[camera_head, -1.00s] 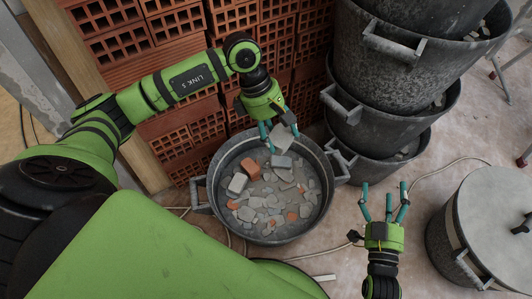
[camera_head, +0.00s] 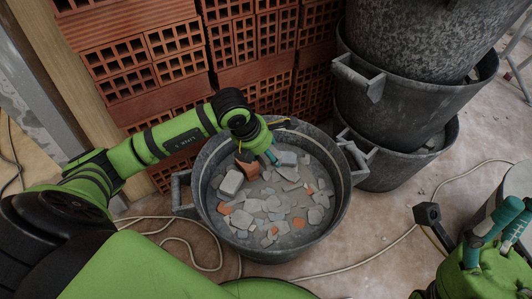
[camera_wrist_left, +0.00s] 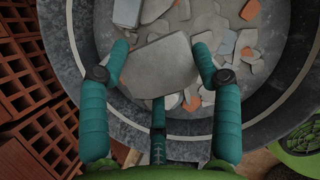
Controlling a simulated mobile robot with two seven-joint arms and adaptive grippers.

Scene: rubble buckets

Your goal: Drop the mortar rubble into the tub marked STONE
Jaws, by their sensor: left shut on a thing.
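My left gripper (camera_head: 270,157) is over the back part of a dark metal tub (camera_head: 342,200), pointing down. In the left wrist view the left gripper (camera_wrist_left: 160,88) is shut on a flat grey chunk of mortar rubble (camera_wrist_left: 158,66), above the tub's contents. In the head view my gripper largely hides that chunk. The tub holds many grey pieces and some orange brick bits. No STONE marking is readable. My right gripper (camera_head: 508,225) is at the lower right, partly cut off by the frame edge; its teal fingers look spread and empty.
Hollow red bricks (camera_head: 250,40) are stacked behind the tub. Stacked dark tubs (camera_head: 400,110) with handles stand close at the right. Another tub (camera_head: 515,185) is partly visible at the right edge. A pale cable (camera_head: 375,258) lies on the floor.

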